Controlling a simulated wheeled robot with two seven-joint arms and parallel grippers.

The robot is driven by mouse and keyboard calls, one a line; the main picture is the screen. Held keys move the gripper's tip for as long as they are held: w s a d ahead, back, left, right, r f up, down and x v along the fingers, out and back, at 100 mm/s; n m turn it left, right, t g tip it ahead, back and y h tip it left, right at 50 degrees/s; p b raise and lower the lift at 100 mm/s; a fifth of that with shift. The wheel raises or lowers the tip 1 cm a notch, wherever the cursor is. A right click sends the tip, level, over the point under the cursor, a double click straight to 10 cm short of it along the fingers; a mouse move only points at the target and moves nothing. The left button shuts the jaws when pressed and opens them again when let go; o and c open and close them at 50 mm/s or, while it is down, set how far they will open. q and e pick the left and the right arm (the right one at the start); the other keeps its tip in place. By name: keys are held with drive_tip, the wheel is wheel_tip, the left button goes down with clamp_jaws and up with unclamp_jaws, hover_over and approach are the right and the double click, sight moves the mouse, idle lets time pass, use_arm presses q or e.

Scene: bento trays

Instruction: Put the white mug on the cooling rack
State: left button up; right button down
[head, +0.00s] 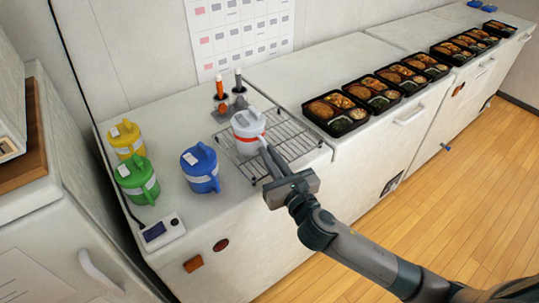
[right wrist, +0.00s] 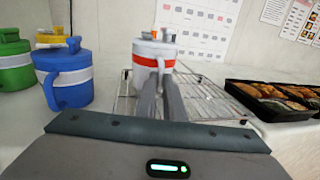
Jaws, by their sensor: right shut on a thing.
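The white mug (head: 248,124), with a red-orange band and a lid, is upright over the left part of the wire cooling rack (head: 300,143). It also shows in the right wrist view (right wrist: 147,55), straight ahead of the fingers. My right gripper (head: 264,144) is shut on the mug at its near side, where the handle seems to be. In the right wrist view its fingers (right wrist: 160,82) hide the lower part of the mug. I cannot tell whether the mug's base touches the rack wires. My left gripper is not in view.
Blue (head: 200,168), green (head: 137,180) and yellow (head: 126,140) mugs stand left of the rack. A holder with two markers (head: 228,102) is behind it. Several bento trays (head: 336,113) line the counter to the right. A small device (head: 159,232) sits at the front left.

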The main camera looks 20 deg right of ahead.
drive_tip(key=shift+r, duration=0.1)
drive_tip(key=c, duration=2.2)
unclamp_jaws()
drive_tip(key=o, duration=0.3)
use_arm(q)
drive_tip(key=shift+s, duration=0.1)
use_arm(e)
drive_tip(key=shift+o, duration=0.2)
